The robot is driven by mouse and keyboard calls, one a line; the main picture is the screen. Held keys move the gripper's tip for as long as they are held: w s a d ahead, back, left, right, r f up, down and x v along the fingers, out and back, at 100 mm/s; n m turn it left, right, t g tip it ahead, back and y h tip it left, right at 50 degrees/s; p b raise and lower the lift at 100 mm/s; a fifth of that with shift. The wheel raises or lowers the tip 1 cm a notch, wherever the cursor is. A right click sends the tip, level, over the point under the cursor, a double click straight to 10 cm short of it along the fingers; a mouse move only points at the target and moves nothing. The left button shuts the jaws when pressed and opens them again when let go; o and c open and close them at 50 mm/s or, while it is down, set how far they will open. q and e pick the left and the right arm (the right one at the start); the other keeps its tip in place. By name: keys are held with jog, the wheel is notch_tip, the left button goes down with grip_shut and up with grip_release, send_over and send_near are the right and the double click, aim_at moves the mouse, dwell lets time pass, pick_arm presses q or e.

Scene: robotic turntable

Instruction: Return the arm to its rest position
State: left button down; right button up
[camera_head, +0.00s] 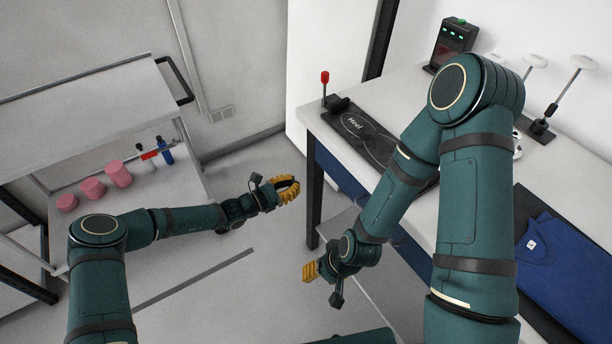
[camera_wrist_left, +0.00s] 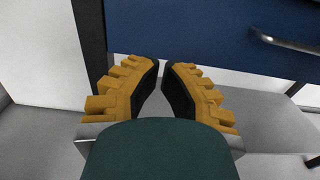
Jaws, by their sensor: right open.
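My left gripper (camera_head: 288,190) has yellow ribbed fingers and hangs over the floor between the shelf unit and the workbench. In the left wrist view its fingers (camera_wrist_left: 161,68) lean inward with their tips very close together. Nothing shows between them; whether they touch is unclear. My right gripper (camera_head: 308,272) is open, lower in the head view, and points left beside the bench's front side. I see nothing in it. My right arm crosses in front of the workbench and hides part of it.
The white workbench (camera_head: 400,88) on the right carries a black mat (camera_head: 362,133), a scanner-like device (camera_head: 452,42) and a folded blue garment (camera_head: 562,262). The blue drawer front (camera_wrist_left: 215,38) fills the upper wrist view. A shelf unit (camera_head: 185,183) on the left holds pink cylinders (camera_head: 92,188) and small bottles.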

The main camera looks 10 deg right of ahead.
pick_arm(q)
jog(key=s+a+f+m+g+y, duration=0.1)
jog(key=s+f+m+g+y, duration=0.3)
jog(key=s, duration=0.4)
jog(key=s+a+f+m+g+y, duration=0.2)
jog(key=s+m+g, duration=0.3)
jog(key=s, duration=0.4)
jog(key=s+a+r+m+t+y, duration=0.3)
jog(key=s+a+m+y, duration=0.3)
jog(key=s+a+m, duration=0.4)
jog(key=a+m, duration=0.1)
jog(key=a, duration=0.3)
jog(key=shift+m+t+y, duration=0.4)
jog(key=shift+s, duration=0.1)
